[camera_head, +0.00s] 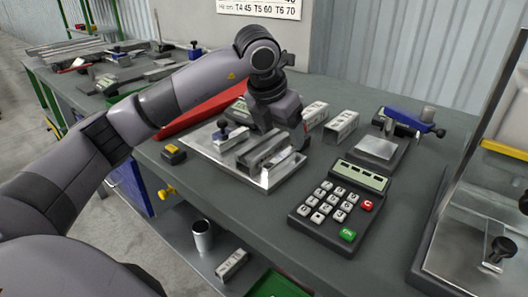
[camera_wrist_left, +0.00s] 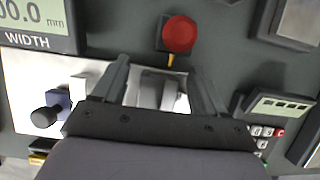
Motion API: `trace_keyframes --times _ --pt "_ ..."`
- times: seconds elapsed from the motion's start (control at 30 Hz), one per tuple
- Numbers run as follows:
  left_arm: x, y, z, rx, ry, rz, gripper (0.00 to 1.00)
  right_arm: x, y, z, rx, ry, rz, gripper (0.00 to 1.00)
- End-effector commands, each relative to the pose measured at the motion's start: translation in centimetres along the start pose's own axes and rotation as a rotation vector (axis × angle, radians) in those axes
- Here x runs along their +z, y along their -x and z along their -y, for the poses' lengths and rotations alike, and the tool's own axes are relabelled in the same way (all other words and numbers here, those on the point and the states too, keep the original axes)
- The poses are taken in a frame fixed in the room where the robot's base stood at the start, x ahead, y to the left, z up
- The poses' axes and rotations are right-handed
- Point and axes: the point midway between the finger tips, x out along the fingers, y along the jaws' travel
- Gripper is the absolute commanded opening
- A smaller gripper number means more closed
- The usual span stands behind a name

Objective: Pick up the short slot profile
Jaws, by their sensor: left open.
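My left gripper (camera_head: 277,124) reaches in over a bright metal plate (camera_head: 269,181) on the bench. In the left wrist view the left gripper (camera_wrist_left: 158,66) has its two dark fingers apart, with a grey metal profile (camera_wrist_left: 152,88) showing between them. Contact cannot be seen. In the head view a grey profile (camera_head: 258,151) lies on the plate below the gripper. Two more profiles, a left one (camera_head: 315,114) and a right one (camera_head: 342,126), lie beyond the plate. I cannot tell which is the short slot profile. My right gripper is not in view.
A keypad (camera_head: 330,205) stands front right of the plate. A blue clamp with a black knob (camera_wrist_left: 46,114) sits at the plate's left. A red button (camera_wrist_left: 180,35) and a width display (camera_wrist_left: 38,22) are near the fingers. A lower shelf holds another profile (camera_head: 232,264).

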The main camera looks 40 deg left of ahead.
Motion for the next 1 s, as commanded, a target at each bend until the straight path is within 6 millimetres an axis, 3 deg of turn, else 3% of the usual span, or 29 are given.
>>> trace_keyframes --times 0.2,0.4,0.77,1.0 --pt "0.0 -0.1 0.0 0.0 0.0 0.001 0.72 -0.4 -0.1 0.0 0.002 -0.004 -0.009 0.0" --pt "0.0 -0.1 0.0 0.0 0.0 0.001 0.11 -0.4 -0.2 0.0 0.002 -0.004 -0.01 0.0" --pt "0.2 0.4 0.0 -0.001 0.0 0.003 0.11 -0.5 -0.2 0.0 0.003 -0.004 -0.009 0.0" --pt "1.4 3.2 0.0 -0.001 0.0 0.007 0.11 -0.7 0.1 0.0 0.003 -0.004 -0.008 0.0"
